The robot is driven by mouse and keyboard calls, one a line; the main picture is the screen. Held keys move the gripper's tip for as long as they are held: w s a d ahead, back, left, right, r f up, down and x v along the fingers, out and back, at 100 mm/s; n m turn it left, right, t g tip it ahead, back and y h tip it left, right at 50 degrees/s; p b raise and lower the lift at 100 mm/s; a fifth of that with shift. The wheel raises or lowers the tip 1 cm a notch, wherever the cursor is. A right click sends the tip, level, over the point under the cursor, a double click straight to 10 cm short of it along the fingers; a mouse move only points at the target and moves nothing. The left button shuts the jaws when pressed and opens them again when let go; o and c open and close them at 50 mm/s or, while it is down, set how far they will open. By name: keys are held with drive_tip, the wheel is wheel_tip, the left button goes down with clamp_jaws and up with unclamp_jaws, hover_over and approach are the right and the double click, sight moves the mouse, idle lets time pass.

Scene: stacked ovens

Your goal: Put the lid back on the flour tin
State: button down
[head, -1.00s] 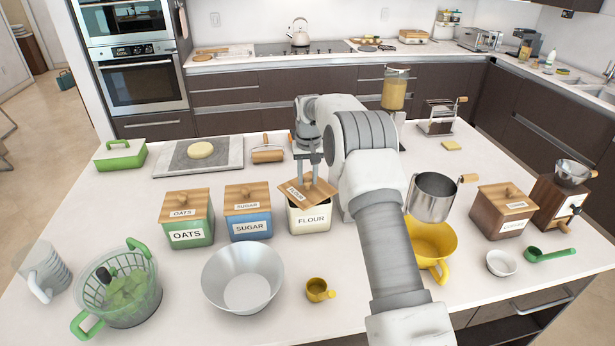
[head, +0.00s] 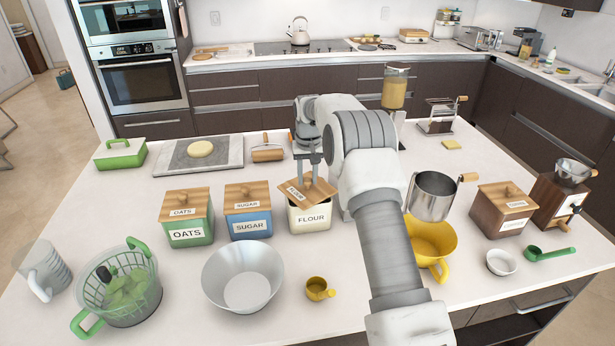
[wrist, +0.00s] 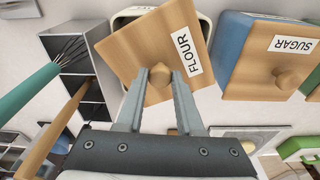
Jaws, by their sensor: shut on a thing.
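The cream flour tin (head: 310,219) stands on the counter, right of the blue sugar tin. Its wooden lid (head: 306,190), labelled FLOUR, sits over the tin's mouth but turned askew, its corners out of line with the rim. My gripper (head: 308,183) is above the lid, pointing down, shut on the lid's knob. In the wrist view the fingers (wrist: 160,78) close around the round knob of the lid (wrist: 150,45). Part of the tin's rim (wrist: 125,18) shows beyond the lid. Whether the lid touches the rim is not clear.
The sugar tin (head: 248,219) and the green oats tin (head: 187,228) stand left, both lidded. A metal bowl (head: 243,280) and yellow scoop (head: 318,290) lie in front. A utensil holder (wrist: 85,85) is close by in the wrist view.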

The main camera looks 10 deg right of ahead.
idle(0.4)
unclamp_jaws()
idle(0.4)
drive_tip(key=shift+r, duration=0.1)
drive_tip(key=shift+r+p, duration=2.4)
drive_tip(key=shift+r, duration=1)
clamp_jaws()
drive_tip(key=shift+f, duration=0.2)
